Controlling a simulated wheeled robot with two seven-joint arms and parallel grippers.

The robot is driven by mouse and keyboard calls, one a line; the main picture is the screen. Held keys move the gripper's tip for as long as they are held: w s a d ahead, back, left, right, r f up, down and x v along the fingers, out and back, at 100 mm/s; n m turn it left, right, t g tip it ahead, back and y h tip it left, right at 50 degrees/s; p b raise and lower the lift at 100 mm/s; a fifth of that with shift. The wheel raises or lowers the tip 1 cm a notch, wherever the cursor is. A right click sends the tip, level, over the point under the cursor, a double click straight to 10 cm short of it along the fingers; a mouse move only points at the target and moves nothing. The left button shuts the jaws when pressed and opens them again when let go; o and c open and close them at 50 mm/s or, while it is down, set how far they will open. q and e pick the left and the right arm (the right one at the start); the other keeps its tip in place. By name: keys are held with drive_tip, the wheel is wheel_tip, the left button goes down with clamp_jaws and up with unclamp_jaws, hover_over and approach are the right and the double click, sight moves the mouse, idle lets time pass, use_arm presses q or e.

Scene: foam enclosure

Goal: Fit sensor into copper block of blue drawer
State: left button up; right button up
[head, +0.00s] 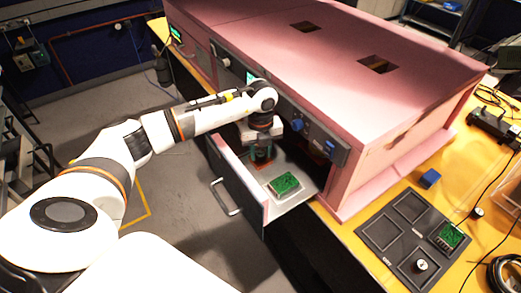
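The drawer (238,185) is pulled out of the pink foam enclosure, with a dark blue-grey front and a metal handle. A green circuit board (285,184) lies on its pale floor. My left gripper (262,157) points down into the back left of the drawer, beside the board. Small reddish-copper and green parts show at its fingertips. I cannot make out the copper block or the sensor there, nor whether the fingers hold anything. My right gripper is not in view.
The pink foam enclosure (300,55) stands on a yellow table (345,240). At the right, a dark tray (385,235) holds another green board (447,236) and a small round part (421,265). Cables lie along the right edge.

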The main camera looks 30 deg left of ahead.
sight(261, 153)
use_arm(q)
drive_tip(key=shift+o, duration=1.2)
drive_tip(key=shift+r, duration=0.55)
wheel_tip(261, 153, up, 11)
drive_tip(key=b, duration=0.3)
drive_tip(key=shift+r+b, duration=0.15)
drive_tip(key=shift+b, duration=0.2)
drive_tip(key=shift+a, duration=0.1)
